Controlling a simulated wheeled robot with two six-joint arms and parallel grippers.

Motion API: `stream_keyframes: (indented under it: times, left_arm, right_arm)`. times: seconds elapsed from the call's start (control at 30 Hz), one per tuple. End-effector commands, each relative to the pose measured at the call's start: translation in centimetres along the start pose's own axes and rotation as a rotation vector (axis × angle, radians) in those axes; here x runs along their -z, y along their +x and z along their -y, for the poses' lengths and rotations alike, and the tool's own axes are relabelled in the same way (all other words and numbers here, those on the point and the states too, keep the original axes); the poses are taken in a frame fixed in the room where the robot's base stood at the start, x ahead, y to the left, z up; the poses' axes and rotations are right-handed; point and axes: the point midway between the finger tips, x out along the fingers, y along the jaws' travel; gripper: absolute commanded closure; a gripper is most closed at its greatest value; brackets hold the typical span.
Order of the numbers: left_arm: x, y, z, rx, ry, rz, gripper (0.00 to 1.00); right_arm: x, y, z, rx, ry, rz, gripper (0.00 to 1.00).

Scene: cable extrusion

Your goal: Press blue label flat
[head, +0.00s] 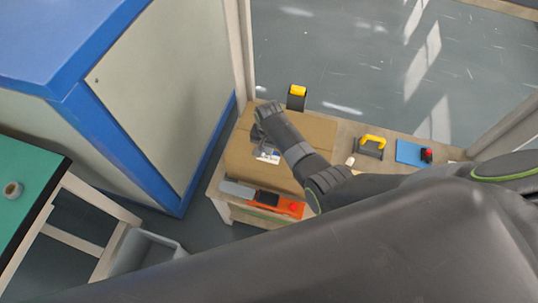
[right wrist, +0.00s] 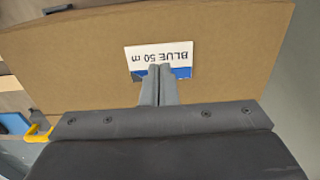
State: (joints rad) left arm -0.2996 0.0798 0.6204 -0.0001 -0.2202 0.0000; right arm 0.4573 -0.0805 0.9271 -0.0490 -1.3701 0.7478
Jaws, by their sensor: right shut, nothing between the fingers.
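The blue label (right wrist: 152,52) is a white rectangle reading "BLUE 50 m" with a blue band. It lies on the top of a brown cardboard box (right wrist: 75,60). In the head view the label (head: 268,157) shows partly beside my gripper on the box (head: 236,155). My right gripper (right wrist: 158,68) is shut and empty. Its fingertips are over the label's blue band and hide part of it; I cannot tell whether they touch it. In the head view my right gripper (head: 262,143) is above the box top. My left gripper is not in view.
The box stands on a wooden bench (head: 392,166). An orange and grey device (head: 265,198) lies along its near edge. A yellow-topped black item (head: 297,96), a yellow-handled tool (head: 371,143) and a blue pad (head: 408,152) are behind and right. A blue-edged cabinet (head: 165,85) stands left.

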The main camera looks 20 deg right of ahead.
Motion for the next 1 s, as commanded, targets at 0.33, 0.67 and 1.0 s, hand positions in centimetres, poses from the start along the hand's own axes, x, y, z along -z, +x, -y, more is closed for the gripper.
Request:
stream_keyframes:
  times: [0.33, 0.67, 1.0]
  left_arm:
    - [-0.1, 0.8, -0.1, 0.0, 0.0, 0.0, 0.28]
    - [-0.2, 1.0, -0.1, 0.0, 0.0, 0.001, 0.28]
    - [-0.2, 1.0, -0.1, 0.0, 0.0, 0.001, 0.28]
  right_arm:
    - [0.0, 1.0, 0.0, 0.0, 0.0, 0.0, 1.0]
    - [0.0, 1.3, 0.0, 0.0, 0.0, 0.0, 1.0]
    - [0.0, 1.4, 0.0, 0.0, 0.0, 0.0, 1.0]
